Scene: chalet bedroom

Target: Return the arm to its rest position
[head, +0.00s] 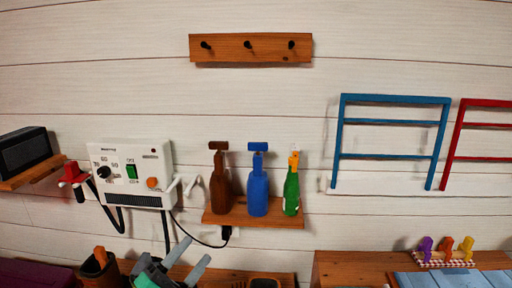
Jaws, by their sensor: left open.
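My left gripper (195,250) is at the bottom edge, left of centre, with its grey fingers pointing up and to the right. The fingers are apart and nothing shows between them. It appears in front of a wooden surface (225,276), below the bottle shelf. Most of my left arm is cut off by the bottom of the picture. My right gripper is not in view.
A white control box (132,160) with a dangling cable hangs on the wall. A small shelf (252,219) holds brown (220,188), blue (258,193) and green (291,193) bottles. A dark cup (100,272) stands left of my gripper. Blue (390,157) and red racks hang right.

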